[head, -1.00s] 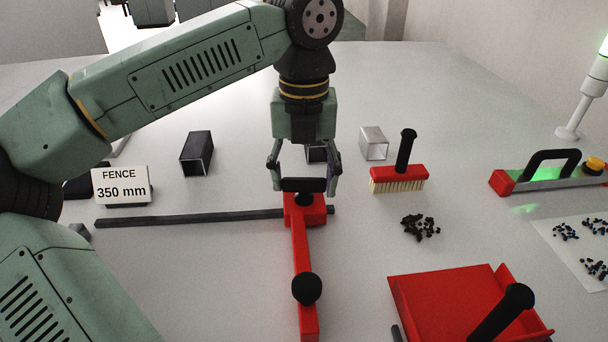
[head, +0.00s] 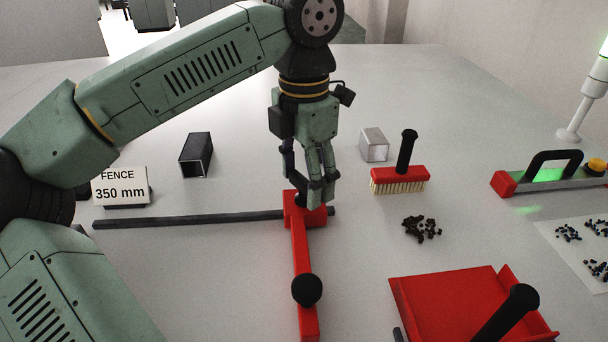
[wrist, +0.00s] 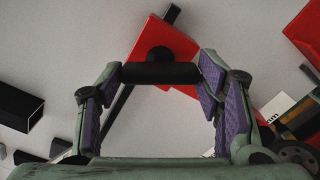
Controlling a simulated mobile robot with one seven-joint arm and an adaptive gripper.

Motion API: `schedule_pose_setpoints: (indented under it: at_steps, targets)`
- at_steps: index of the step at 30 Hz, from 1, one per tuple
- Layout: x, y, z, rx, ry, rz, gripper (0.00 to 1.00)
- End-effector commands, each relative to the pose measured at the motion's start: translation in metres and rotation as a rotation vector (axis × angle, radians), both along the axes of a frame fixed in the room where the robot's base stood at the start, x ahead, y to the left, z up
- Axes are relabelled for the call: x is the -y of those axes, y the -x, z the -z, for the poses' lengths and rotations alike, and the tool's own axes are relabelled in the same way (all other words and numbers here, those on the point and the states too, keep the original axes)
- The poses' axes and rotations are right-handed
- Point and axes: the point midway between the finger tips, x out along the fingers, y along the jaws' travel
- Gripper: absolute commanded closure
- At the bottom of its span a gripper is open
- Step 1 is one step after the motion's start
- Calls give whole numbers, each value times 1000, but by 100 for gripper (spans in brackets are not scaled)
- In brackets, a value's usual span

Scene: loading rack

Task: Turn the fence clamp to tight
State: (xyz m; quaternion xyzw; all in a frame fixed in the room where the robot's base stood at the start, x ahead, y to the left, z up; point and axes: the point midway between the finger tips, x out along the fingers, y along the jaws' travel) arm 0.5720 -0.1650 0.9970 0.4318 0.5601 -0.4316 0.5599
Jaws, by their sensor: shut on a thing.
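The red fence (head: 301,245) lies across a dark rail (head: 190,219), with a round black knob (head: 306,289) on its near part. The black clamp handle (wrist: 160,73) is a short bar on a round hub at the fence's head. My gripper (head: 311,194) points down over that head. In the wrist view my gripper (wrist: 161,74) has its purple-padded fingers at the two ends of the bar, shut on it. In the head view the fingers mostly hide the handle, and the gripper sits turned at an angle to the rail.
A sign (head: 121,187) reading "FENCE 350 mm" stands at the left. A dark square tube (head: 197,155), a light metal block (head: 374,145), a red brush (head: 399,179), dark crumbs (head: 421,228) and a red dustpan (head: 445,305) lie around. The table left of the fence's near part is clear.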

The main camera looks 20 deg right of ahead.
Motion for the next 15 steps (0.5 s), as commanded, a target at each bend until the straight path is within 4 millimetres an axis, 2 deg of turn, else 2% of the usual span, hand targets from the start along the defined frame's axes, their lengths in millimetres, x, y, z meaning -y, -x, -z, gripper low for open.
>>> schedule_pose_setpoints:
  at_steps: [15]
  targets:
    - [0,0,0,1,2,416,68]
